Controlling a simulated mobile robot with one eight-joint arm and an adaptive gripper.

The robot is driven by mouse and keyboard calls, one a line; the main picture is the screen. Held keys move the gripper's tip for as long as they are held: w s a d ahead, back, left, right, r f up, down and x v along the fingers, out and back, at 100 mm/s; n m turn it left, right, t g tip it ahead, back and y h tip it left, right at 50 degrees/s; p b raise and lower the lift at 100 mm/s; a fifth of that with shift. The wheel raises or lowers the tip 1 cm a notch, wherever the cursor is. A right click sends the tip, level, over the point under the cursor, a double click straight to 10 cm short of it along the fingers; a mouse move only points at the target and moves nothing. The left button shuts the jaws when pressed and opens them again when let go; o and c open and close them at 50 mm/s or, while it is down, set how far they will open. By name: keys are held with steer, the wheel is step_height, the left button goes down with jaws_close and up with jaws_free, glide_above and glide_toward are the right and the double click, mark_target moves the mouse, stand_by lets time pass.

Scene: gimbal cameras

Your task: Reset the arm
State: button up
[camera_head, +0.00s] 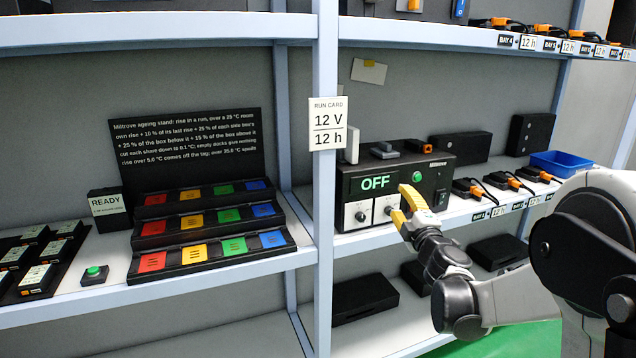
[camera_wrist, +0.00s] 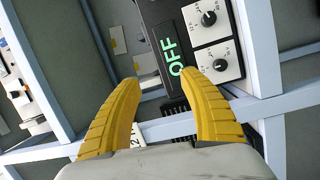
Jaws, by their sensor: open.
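My gripper (camera_head: 405,209) has yellow fingers and is raised in front of the black control box (camera_head: 350,185) on the right shelf. In the wrist view my gripper (camera_wrist: 160,103) is open, with nothing between its fingers. The box display (camera_head: 375,183) reads OFF in green; it also shows in the wrist view (camera_wrist: 173,57). Two white knob panels (camera_head: 361,214) sit below the display. A green button (camera_head: 416,202) is just right of the fingertips. I cannot tell whether the fingers touch the box.
A shelf post (camera_head: 324,200) with a run card (camera_head: 328,124) stands left of the box. The left shelf holds a coloured stepped rack (camera_head: 215,246), a READY box (camera_head: 108,206) and a green button (camera_head: 94,272). A blue bin (camera_head: 562,164) and several plugged docks stand right.

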steer(key=s+d+r+m+g+h, duration=0.2)
steer(key=s+m+h, duration=0.1)
steer(key=s+m, duration=0.3)
steer(key=s+d+r+m+g+h, duration=0.1)
steer(key=s+r+m+g+h, duration=0.15)
steer(key=s+m, duration=0.4)
steer(key=s+a+f+m+g+y, duration=0.1)
steer(key=s+a+f+g, duration=0.1)
steer(key=s+f, duration=0.3)
steer(key=s+a+f+m+g+y, duration=0.1)
steer(key=s+a+f+m+g, duration=0.1)
steer(key=s, duration=1.1)
steer(key=s+a+f+m+g+y, duration=0.1)
steer(key=s+a+f+g+y, duration=0.1)
steer(key=s+a+f, duration=0.4)
steer(key=s+f+g, duration=0.1)
steer(key=s, duration=0.2)
steer(key=shift+s+f, duration=0.35)
steer(key=shift+f, duration=0.05)
